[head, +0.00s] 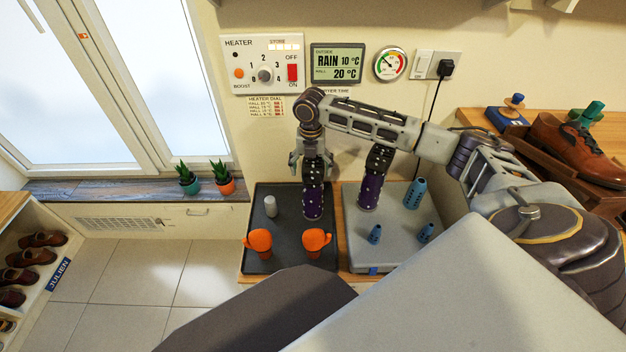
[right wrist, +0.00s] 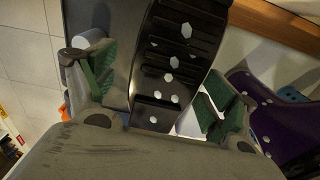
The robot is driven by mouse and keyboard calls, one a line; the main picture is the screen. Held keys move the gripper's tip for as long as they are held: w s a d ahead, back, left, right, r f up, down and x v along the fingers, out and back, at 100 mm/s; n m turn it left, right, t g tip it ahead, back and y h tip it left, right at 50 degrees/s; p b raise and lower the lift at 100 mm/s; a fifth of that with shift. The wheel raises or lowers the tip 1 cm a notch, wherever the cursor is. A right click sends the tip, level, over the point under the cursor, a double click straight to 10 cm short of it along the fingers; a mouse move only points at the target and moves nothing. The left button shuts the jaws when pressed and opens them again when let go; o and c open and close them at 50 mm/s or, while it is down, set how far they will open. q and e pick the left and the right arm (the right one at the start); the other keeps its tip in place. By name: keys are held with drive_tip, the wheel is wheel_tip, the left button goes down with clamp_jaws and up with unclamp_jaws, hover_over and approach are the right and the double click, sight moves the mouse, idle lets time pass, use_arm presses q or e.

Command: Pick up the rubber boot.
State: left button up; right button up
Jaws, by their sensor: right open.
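A rubber boot (head: 313,200), purple with pale spots and a black spotted part on top, stands upright on the dark tray (head: 262,196), apparently upside down. My right gripper (head: 313,162) reaches down over its black upper end, open, with a finger on either side. In the right wrist view the boot's black ribbed part (right wrist: 170,60) lies between the green-padded fingers of the gripper (right wrist: 165,95), with gaps visible. A second matching boot (head: 371,188) stands on the grey tray to the right, and its purple side (right wrist: 270,115) shows in the right wrist view. My left gripper is out of view.
Two orange items (head: 258,241) (head: 317,240) and a grey peg (head: 270,205) share the dark tray. Blue pegs (head: 415,193) stand on the grey tray (head: 398,238). The heater panel wall (head: 262,62) is close behind. A brown shoe (head: 575,148) sits on the right.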

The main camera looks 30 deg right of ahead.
drive_tip(key=shift+s+f, duration=0.1)
drive_tip(key=shift+f, duration=0.3)
drive_tip(key=f+b, duration=0.1)
drive_tip(key=f, duration=0.2)
drive_tip(key=shift+s+d+f+b, duration=0.2)
drive_tip(key=shift+f+b, duration=0.05)
drive_tip(key=shift+b, duration=0.1)
drive_tip(key=shift+f, duration=0.45)
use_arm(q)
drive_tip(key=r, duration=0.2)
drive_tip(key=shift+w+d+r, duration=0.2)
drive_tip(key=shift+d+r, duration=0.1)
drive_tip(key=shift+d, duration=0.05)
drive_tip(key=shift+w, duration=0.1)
use_arm(e)
drive_tip(key=shift+c, duration=0.2)
drive_tip(key=c, duration=1)
